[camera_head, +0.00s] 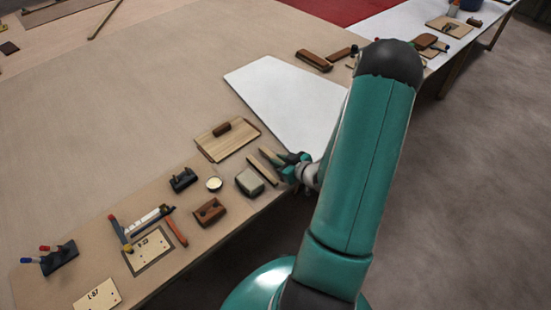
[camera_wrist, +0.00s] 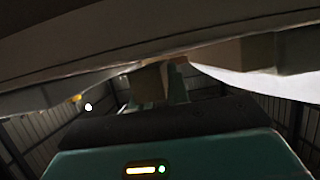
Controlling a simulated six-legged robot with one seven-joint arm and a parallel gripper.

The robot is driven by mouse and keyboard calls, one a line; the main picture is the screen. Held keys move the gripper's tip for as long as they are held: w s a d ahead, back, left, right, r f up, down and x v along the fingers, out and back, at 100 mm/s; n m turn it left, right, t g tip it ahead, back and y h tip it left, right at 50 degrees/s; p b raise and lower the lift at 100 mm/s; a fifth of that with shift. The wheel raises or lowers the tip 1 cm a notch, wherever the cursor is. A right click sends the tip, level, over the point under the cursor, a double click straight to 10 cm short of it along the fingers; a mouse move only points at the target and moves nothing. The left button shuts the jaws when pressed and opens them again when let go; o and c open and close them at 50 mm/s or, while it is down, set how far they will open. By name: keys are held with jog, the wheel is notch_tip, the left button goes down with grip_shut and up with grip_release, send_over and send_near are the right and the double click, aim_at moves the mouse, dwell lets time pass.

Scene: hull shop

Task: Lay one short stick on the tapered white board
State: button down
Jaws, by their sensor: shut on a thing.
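The tapered white board (camera_head: 285,98) lies flat on the table, and my arm covers part of its right side. My gripper (camera_head: 284,164) is low at the table's front edge, just below the board's near end. It is shut on a short wooden stick (camera_head: 269,156), whose free end points up and left. In the wrist view a tan piece (camera_wrist: 149,84) shows between the greenish fingers (camera_wrist: 163,88). Another short stick (camera_head: 262,170) lies beside it on the left. I cannot tell whether the held stick touches the table.
A grey block (camera_head: 249,182) and a brown wooden block (camera_head: 210,212) stand left of the gripper. A wooden board (camera_head: 228,142) with a dark handle lies behind them. A round white-topped tin (camera_head: 214,184) and a black block (camera_head: 184,179) are further left. The white board's visible surface is clear.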

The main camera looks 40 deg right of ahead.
jog(key=shift+w+a+f, duration=0.2)
jog(key=shift+w, duration=0.2)
jog(key=shift+s+d+r, duration=0.1)
jog(key=shift+s+r, duration=0.1)
jog(key=shift+s, duration=0.15)
jog(key=shift+w+f, duration=0.15)
jog(key=shift+f, duration=0.15)
jog(key=c, duration=1.3)
grip_release()
jog(key=shift+c, duration=0.2)
